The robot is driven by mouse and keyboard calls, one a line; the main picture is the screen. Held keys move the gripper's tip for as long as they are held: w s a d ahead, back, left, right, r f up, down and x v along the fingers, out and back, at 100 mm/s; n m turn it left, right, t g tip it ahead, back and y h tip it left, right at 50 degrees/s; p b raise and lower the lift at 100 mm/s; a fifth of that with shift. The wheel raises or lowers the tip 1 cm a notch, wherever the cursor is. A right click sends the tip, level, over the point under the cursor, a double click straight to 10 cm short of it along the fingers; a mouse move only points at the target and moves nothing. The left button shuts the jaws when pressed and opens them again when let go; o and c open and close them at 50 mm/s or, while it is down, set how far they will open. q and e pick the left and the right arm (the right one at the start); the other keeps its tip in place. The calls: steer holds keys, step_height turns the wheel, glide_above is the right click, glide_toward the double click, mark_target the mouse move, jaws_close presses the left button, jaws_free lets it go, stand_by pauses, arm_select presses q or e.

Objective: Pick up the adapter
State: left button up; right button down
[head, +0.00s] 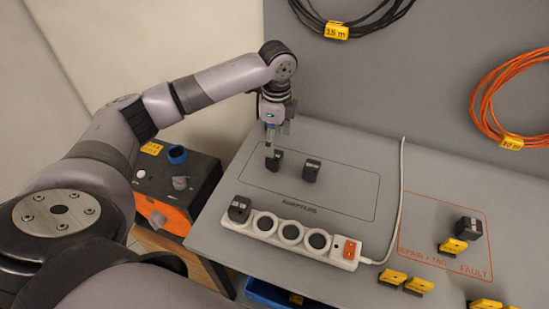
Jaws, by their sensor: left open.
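Two small black adapters stand inside the outlined "ADAPTERS" area of the grey bench: a left adapter (274,159) and a right adapter (311,171). My left gripper (270,145) points down right above the left adapter, its fingertips close to the adapter's top. It is open; whether the fingers touch the adapter cannot be told. Another black adapter (239,209) sits in the left end socket of the white power strip (345,264). A further black adapter (468,228) lies in the red-outlined "FAULT" area. My right gripper is not in view.
Several yellow tags (453,246) lie at the bench's right. A white cable (400,190) runs up from the strip. A black and orange box (172,187) stands left of the bench. Orange cable (484,108) and black cable hang on the back panel. A blue bin (268,293) is below.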

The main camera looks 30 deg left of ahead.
mark_target(275, 156)
arm_select(q)
step_height(275, 156, down, 3)
steer(key=shift+r, duration=0.1)
steer(key=f, duration=0.1)
steer(key=f+p, duration=0.1)
steer(key=f, duration=0.2)
steer(key=shift+a+p, duration=0.3)
steer(key=shift+p, duration=0.1)
steer(key=shift+f, duration=0.65)
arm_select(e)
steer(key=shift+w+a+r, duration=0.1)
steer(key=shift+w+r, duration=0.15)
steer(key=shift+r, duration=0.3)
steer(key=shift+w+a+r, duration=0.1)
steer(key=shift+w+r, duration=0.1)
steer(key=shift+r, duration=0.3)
arm_select(q)
steer(key=shift+c, duration=0.4)
steer(key=c, duration=1.3)
